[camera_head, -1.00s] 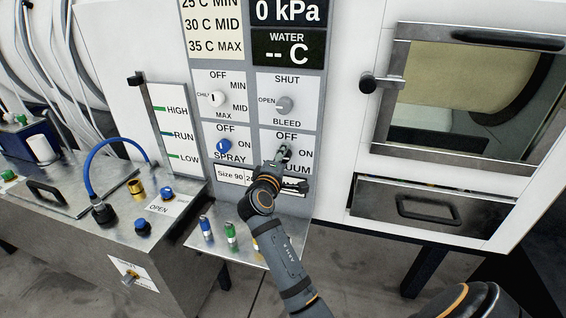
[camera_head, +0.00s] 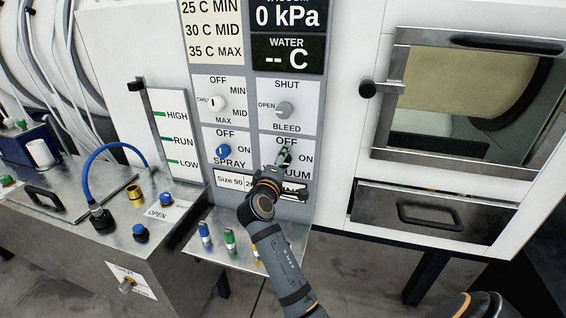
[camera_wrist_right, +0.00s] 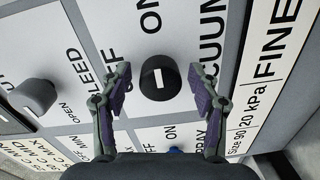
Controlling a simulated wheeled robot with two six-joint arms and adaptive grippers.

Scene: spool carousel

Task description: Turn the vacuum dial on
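The vacuum dial is a dark round knob with a white line, at the lower right of the control panel. ON is printed at the top of that view. My right gripper (camera_wrist_right: 161,90) is open, one finger on each side of the dial, with visible gaps. My left gripper is not in view.
A blue spray dial (camera_head: 223,150) is left of the vacuum dial. A grey bleed knob (camera_head: 285,110) is above it and a white chill knob (camera_head: 215,103) is at upper left. A shelf (camera_head: 216,258) with small coloured cylinders lies below. A door handle (camera_head: 367,88) stands out to the right.

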